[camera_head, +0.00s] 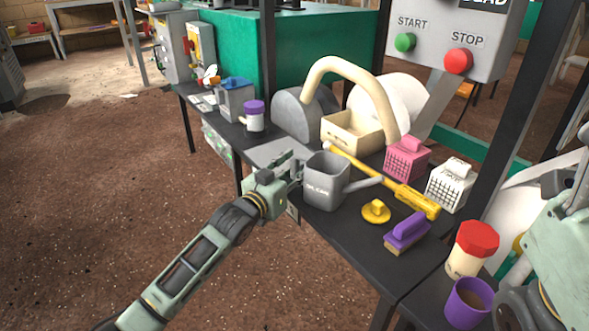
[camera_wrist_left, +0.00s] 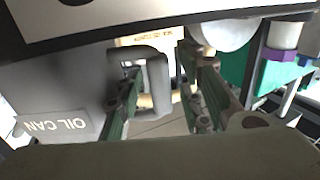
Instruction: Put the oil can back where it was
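The grey oil can (camera_head: 322,190), with a spout to the right and lettering on its front, stands upright on the dark table (camera_head: 345,232) in the head view. My left gripper (camera_head: 294,168) is at its left side, by the handle. In the left wrist view the can's labelled wall (camera_wrist_left: 55,125) fills the left, and its grey handle (camera_wrist_left: 157,85) lies between the fingers of my left gripper (camera_wrist_left: 165,95). The fingers are apart; one appears to reach into the handle loop. Only part of my right arm shows at the right edge, without clear fingertips.
A yellow tool (camera_head: 400,193), a yellow knob-like piece (camera_head: 376,211) and a purple brush (camera_head: 406,232) lie right of the can. Behind are a cream crate (camera_head: 350,137) and pink box (camera_head: 406,160). A purple cup (camera_head: 467,303) stands near right. The floor at left is clear.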

